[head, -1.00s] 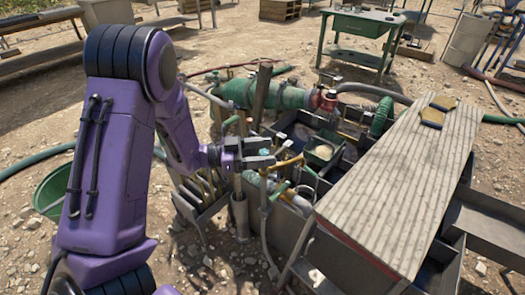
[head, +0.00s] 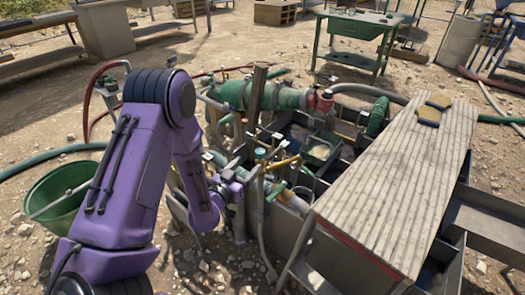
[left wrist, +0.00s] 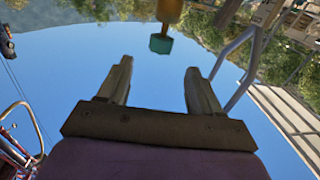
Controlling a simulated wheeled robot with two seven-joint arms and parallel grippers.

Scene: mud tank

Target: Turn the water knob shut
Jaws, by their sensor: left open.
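A small teal knob (head: 260,153) tops a yellow-brass fitting near the middle of the pipework in the head view. In the left wrist view the teal knob (left wrist: 160,44) shows on its brass stem, beyond and between the fingertips, apart from them. That picture looks upside down, with the stem above the knob. My left gripper (head: 240,168) is just to the left of and below the knob in the head view. Its two fingers (left wrist: 158,75) are spread apart with only sky between them. My right gripper is out of view.
A green pump (head: 275,97) and a wooden post (head: 256,108) stand behind the knob. A plank-topped board (head: 395,185) over a metal tank lies to the right. A green bucket (head: 55,200) is at the left. Bare ground lies in front.

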